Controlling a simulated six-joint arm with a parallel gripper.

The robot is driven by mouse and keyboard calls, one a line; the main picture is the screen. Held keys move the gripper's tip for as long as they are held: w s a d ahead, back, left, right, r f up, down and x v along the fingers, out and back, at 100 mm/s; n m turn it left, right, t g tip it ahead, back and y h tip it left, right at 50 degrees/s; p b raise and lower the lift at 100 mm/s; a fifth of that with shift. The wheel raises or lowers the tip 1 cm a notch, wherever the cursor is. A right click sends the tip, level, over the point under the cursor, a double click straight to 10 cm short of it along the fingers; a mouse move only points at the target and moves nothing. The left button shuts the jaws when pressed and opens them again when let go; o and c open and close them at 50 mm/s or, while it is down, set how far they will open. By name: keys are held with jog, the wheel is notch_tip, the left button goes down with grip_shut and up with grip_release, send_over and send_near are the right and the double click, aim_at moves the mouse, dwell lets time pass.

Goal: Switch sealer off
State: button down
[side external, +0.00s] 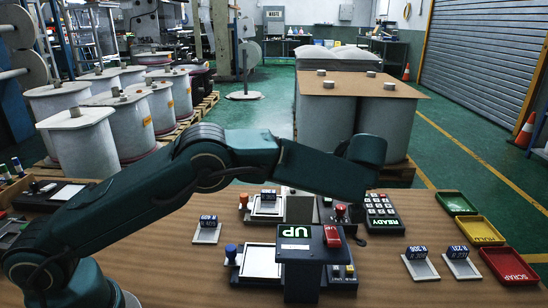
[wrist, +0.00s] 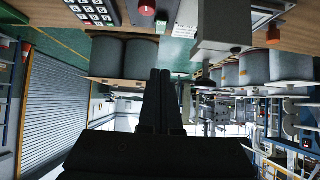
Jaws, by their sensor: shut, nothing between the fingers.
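No label in view reads "sealer", so I cannot tell for certain which device it is. A dark box marked UP (side external: 302,264) stands at the front middle of the bench and carries a red switch piece (side external: 332,237). Behind it is a grey block-shaped machine (side external: 300,208), which also shows in the wrist view (wrist: 222,30). Beside that is a red knob (side external: 340,211), seen at the top of the wrist view (wrist: 147,7). My gripper (wrist: 160,75) is shut and empty, pointing level across the room, apart from all of these. In the side view its fingers are hidden behind my wrist.
A keypad marked READY (side external: 383,212) sits right of the knob. Blue blocks (side external: 416,252) rest on small plates, with green, yellow and red trays (side external: 508,266) at right. White pads and stamps stand at left of the UP box. Bare wood lies at front right.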

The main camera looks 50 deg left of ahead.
send_over(327, 199)
jog(key=f, duration=0.4)
jog(key=shift+s+d+f, duration=0.3)
jog(key=shift+d, duration=0.05)
jog(key=shift+w+a+f, duration=0.1)
jog(key=shift+a+f, duration=0.05)
jog(key=shift+f, duration=0.85)
jog(key=shift+w+a+f, duration=0.1)
jog(key=shift+f, duration=0.9)
jog(key=shift+w+a+f, duration=0.1)
jog(key=shift+f, duration=0.15)
jog(key=shift+r, duration=0.1)
